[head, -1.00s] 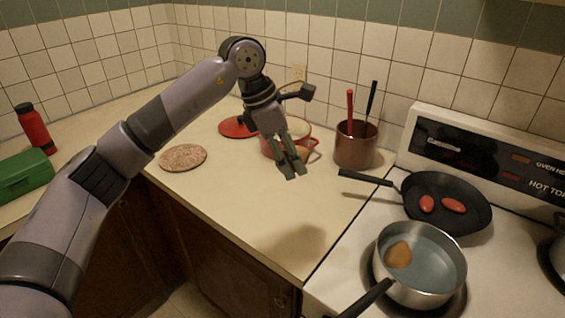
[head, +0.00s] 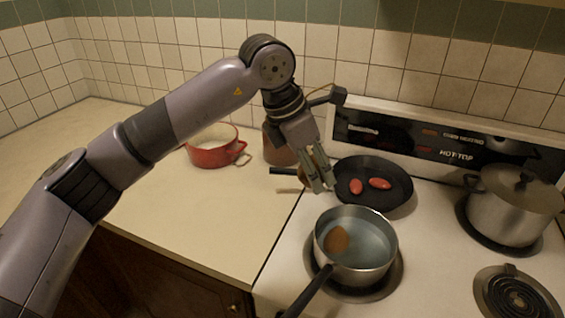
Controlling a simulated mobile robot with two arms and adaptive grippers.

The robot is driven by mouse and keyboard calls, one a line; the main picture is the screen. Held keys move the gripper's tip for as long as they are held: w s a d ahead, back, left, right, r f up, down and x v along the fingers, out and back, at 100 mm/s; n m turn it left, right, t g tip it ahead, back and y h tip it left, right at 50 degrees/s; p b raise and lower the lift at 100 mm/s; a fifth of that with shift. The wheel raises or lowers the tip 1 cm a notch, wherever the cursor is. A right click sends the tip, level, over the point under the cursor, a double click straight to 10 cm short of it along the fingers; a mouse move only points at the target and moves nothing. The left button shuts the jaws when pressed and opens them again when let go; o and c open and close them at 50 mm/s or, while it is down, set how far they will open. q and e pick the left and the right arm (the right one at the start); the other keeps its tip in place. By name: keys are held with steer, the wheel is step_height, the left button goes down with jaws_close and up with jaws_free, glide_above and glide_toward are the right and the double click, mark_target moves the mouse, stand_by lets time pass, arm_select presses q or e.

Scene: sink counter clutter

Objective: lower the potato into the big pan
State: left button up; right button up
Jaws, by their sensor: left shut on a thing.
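My left gripper (head: 322,184) is shut on a brownish thing, most likely the potato (head: 307,177), which is mostly hidden behind the fingers. They are in the air behind the steel pan (head: 392,250) and left of the black frying pan (head: 398,197). The steel pan holds water and another brown potato (head: 337,240). The black pan holds two red oval pieces (head: 379,183). Which pan counts as the big one I cannot tell for sure. My right gripper is not in view.
A lidded steel pot (head: 512,212) stands at the right of the stove, behind a bare coil burner (head: 517,304). A red pot (head: 212,157) and a copper-brown pot (head: 275,150) stand on the counter behind my arm. The steel pan's black handle (head: 308,292) points toward the front left.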

arm_select(q)
steer(key=s+d+f+b, duration=0.2)
steer(key=d+f, duration=0.2)
steer(key=d, duration=0.9)
steer(key=shift+s+d, duration=0.15)
steer(key=shift+d, duration=0.1)
steer(key=shift+f+b, duration=0.2)
steer(key=shift+b, duration=0.1)
steer(key=shift+f+b, duration=4.3)
steer(key=shift+f, duration=0.9)
steer(key=shift+f+b, duration=1)
steer(key=shift+f, duration=0.25)
steer(key=shift+f+b, duration=0.6)
steer(key=shift+f, duration=0.1)
steer(key=shift+f+b, duration=0.3)
steer(key=shift+f, duration=0.1)
steer(key=shift+f+b, duration=0.3)
steer(key=shift+f, duration=0.05)
